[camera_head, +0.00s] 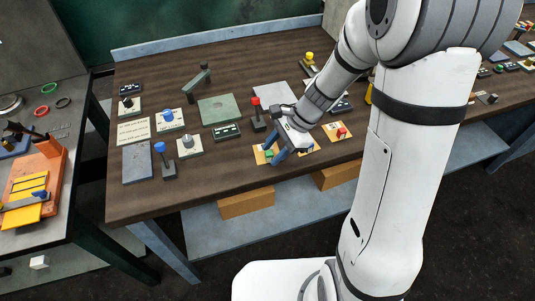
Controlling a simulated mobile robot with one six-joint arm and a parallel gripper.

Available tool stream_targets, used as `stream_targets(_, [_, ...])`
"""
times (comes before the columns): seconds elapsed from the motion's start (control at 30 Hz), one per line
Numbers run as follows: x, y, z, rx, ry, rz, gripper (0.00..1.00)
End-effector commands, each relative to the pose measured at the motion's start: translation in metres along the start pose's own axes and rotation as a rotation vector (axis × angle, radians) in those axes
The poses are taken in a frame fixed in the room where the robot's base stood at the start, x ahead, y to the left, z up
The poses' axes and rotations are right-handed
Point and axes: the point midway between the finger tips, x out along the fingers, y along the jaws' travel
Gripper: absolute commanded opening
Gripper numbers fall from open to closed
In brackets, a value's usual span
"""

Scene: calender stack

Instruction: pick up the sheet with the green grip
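A small yellow-orange sheet (259,156) lies near the front edge of the dark wooden table. A small green grip (268,153) shows on it, partly hidden by my gripper. My gripper (277,157) points down right beside the green grip, with its blue-grey fingers low over the sheet. I cannot tell whether the fingers touch the grip or are closed on it. Another yellow sheet with a red grip (341,132) lies to the right. Part of a further yellow sheet shows just right of my gripper, mostly hidden.
The wooden table (245,184) has a clear front strip. A black stand with a red top (257,120) stands close behind my gripper. Switch boxes, plates and a blue-knobbed stand (162,160) fill the left. An orange machine (36,178) sits on the separate left bench.

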Motion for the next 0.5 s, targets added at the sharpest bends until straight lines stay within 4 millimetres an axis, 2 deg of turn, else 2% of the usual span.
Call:
stream_targets(0.07, [-0.0002, 0.0000, -0.0001, 0.000, 0.000, 0.000, 0.30])
stream_targets(0.43, [-0.0004, 0.0001, -0.0004, 0.000, 0.000, 0.000, 0.00])
stream_targets(0.5, [-0.0005, 0.0001, -0.0005, 0.001, 0.000, -0.001, 0.00])
